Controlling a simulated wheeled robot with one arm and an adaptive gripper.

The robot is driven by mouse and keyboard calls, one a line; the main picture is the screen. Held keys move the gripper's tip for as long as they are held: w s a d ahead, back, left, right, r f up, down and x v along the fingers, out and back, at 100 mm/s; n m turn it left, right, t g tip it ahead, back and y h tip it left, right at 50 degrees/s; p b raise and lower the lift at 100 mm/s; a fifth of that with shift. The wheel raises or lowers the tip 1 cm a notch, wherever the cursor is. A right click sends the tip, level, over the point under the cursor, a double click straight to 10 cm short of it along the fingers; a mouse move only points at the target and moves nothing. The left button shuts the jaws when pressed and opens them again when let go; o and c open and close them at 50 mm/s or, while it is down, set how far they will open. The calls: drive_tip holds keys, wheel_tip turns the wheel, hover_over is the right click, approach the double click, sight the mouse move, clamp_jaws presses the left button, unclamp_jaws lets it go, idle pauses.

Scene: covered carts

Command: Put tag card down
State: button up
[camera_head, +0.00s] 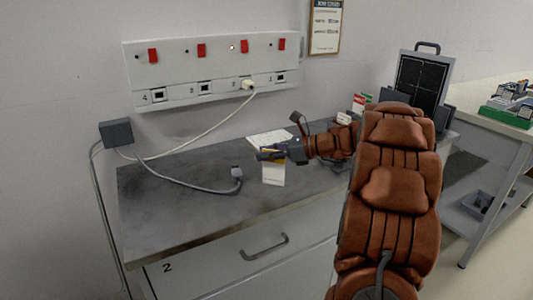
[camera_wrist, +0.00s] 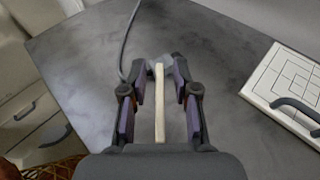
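The tag card (camera_head: 273,173) is a small white card with a yellowish upper part. In the head view it stands upright just below my gripper (camera_head: 268,155), its lower edge at the grey worktop. In the wrist view the card (camera_wrist: 159,105) shows edge-on as a thin cream strip. It is between the two fingers of my gripper (camera_wrist: 159,82), with a visible gap on each side. The fingers are apart and do not appear to press on it. Its upper part is partly hidden by the gripper in the head view.
A grey plug (camera_head: 237,173) on a cable lies left of the card; it also shows beyond the fingertips in the wrist view (camera_wrist: 152,68). The worktop's left part (camera_head: 165,195) is mostly clear. A socket panel (camera_head: 205,92) is above.

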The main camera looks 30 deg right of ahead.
drive_tip(key=shift+r, duration=0.1)
drive_tip(key=shift+s+d+r, duration=0.1)
drive_tip(key=shift+s+r, duration=0.05)
drive_tip(key=v, duration=1.1)
drive_tip(key=shift+s+d, duration=0.2)
drive_tip(key=shift+r, duration=0.1)
drive_tip(key=s+a+f+n+g, duration=0.2)
drive_tip(key=a+n+g, duration=0.15)
drive_tip(key=a, duration=0.55)
drive_tip(key=s+a+f+n+g, duration=0.3)
drive_tip(key=a+n, duration=0.1)
drive_tip(key=a, duration=0.5)
drive_tip(key=s+a+f+n+g, duration=0.2)
drive_tip(key=a+n+g, duration=0.15)
drive_tip(key=a, duration=0.55)
drive_tip(key=s+a+f+n+g+h, duration=0.2)
drive_tip(key=s+f+n+h, duration=0.2)
drive_tip(key=s+n, duration=0.4)
drive_tip(key=s+a+f+n+g+h, duration=0.1)
drive_tip(key=s+f+n+h, duration=0.3)
drive_tip(key=s+n, duration=0.5)
drive_tip(key=s+a+h, duration=0.1)
drive_tip(key=s, duration=0.5)
drive_tip(key=shift+s+f+g, duration=0.25)
drive_tip(key=shift+f+g, duration=0.05)
drive_tip(key=shift+g, duration=0.1)
